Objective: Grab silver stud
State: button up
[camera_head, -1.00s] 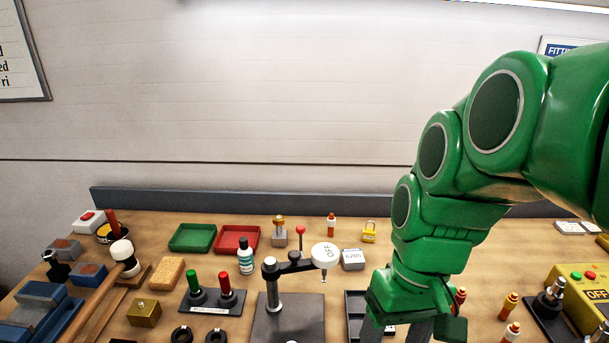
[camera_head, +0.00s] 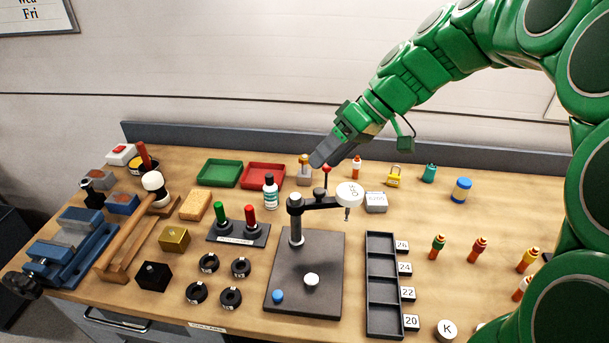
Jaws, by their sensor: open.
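I cannot single out the silver stud with certainty. A small pale metallic tip (camera_head: 150,267) shows on top of the black block (camera_head: 154,279) at the front left. A grey block with a gold-coloured top (camera_head: 304,174) stands at the back of the bench, partly beside my fingers. My gripper (camera_head: 316,162) is open and empty. It hangs over the back of the bench, close to that grey block and behind the red-knobbed lever (camera_head: 326,178). Its fingers overlap from this angle, so the gap between them is hidden.
Green (camera_head: 220,174) and red trays (camera_head: 262,177) lie behind. A dark compartment tray (camera_head: 381,320) is right of the plate, with several orange-banded bottles further right.

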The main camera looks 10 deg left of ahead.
jog(key=w+a+n+y, duration=0.3)
jog(key=w, duration=1)
jog(key=n+t+y, duration=0.2)
jog(key=n+y, duration=0.1)
jog(key=n, duration=0.1)
send_over(305, 169)
jog(key=w+d, duration=0.1)
jog(key=d, duration=0.4)
notch_tip(305, 169, down, 5)
notch_tip(305, 169, down, 14)
jog(key=shift+x, duration=3.8)
grip_shut()
